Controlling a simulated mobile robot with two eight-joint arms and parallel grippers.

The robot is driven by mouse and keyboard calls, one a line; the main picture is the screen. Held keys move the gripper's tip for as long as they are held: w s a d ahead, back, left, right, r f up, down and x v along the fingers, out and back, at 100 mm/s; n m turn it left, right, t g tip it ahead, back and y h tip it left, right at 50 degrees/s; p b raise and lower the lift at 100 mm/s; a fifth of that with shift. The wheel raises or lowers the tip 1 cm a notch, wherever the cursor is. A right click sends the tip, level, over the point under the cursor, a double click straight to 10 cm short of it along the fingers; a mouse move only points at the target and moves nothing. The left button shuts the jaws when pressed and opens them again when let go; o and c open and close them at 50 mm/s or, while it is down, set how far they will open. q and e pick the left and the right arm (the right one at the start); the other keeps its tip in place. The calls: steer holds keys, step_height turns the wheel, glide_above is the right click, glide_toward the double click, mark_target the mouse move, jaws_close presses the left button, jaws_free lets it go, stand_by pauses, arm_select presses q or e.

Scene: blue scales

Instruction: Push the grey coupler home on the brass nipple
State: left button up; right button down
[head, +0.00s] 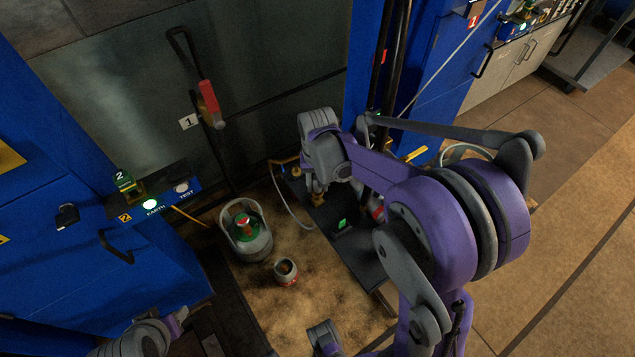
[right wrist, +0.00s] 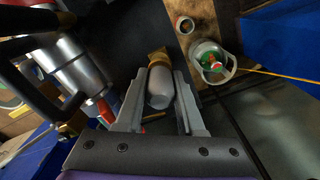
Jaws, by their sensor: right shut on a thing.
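The grey coupler (right wrist: 160,88) is a pale rounded cylinder between the two fingers of my right gripper (right wrist: 160,92) in the right wrist view. The fingers are shut on its sides. A brass piece (right wrist: 158,58), taken as the nipple, shows at the coupler's far end, in line with it. They look touching, but I cannot tell how far the coupler sits on it. In the head view my right gripper (head: 318,190) points down over a dark bench, and my arm hides most of the coupler.
A pale gas bottle (head: 248,243) with a green top and a small open can (head: 286,271) stand left of the dark bench (head: 362,262). A shiny metal cylinder (right wrist: 82,70) is close left of the fingers. Blue cabinets (head: 60,190) and a thin pale hose (head: 287,208) are nearby.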

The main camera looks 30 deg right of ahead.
steer(key=shift+f+b, duration=0.55)
steer(key=shift+f, duration=0.2)
steer(key=shift+r, duration=0.25)
steer(key=shift+r+p, duration=0.85)
steer(key=shift+r, duration=0.2)
stand_by(1.1)
steer(key=shift+f+b, duration=1.1)
steer(key=shift+f, duration=0.15)
steer(key=shift+c, duration=2.2)
jaws_free()
steer(key=shift+r, duration=0.1)
step_height(320, 180, up, 11)
steer(key=shift+f+p, duration=0.15)
steer(key=shift+p, duration=0.45)
